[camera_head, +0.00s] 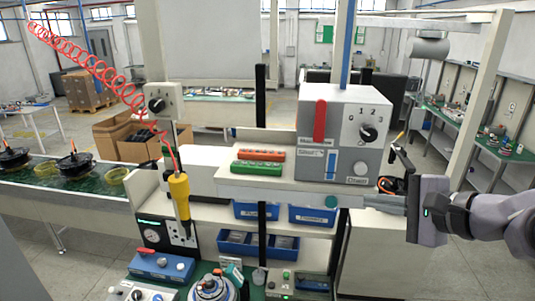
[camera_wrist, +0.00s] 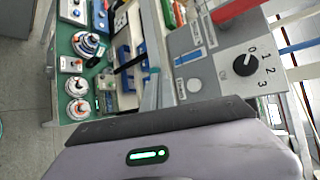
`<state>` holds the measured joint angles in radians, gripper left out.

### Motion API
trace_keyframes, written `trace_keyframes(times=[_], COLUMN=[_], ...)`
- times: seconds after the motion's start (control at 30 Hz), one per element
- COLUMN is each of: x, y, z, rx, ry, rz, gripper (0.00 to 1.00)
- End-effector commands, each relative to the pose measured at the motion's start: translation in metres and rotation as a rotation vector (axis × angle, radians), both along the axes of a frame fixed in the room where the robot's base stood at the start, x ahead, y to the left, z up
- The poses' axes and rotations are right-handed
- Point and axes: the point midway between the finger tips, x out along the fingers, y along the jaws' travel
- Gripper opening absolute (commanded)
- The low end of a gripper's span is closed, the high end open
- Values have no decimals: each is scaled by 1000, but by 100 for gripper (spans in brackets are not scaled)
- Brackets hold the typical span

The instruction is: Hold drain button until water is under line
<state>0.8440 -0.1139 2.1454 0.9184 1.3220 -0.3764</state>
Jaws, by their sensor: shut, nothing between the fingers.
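A grey control box (camera_head: 345,130) stands on the bench shelf. On its front are a red vertical strip (camera_head: 319,121), a blue and white vertical gauge (camera_head: 331,163) and a round pale drain button (camera_head: 361,168). The button also shows in the wrist view (camera_wrist: 194,85), with the gauge (camera_wrist: 188,58) beside it. The level against any line is too small to read. My gripper (camera_head: 340,201) is shut and empty, pointing left below the button and apart from it. In the wrist view its fingers (camera_wrist: 152,78) show left of the button.
A black dial (camera_head: 368,132) numbered 0 to 3 sits above the button. Red and green blocks (camera_head: 259,161) lie on the shelf to the left. A yellow tool (camera_head: 180,196) hangs from a red coiled hose. Blue bins (camera_head: 312,214) sit below the shelf.

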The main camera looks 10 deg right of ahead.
Motion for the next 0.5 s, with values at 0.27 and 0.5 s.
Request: trace_keyframes(times=[0.27,0.5], x=[16,51], y=[-4,-14], z=[1,2], rx=[0,0], ry=[2,3], rz=[2,3], gripper=[0,0])
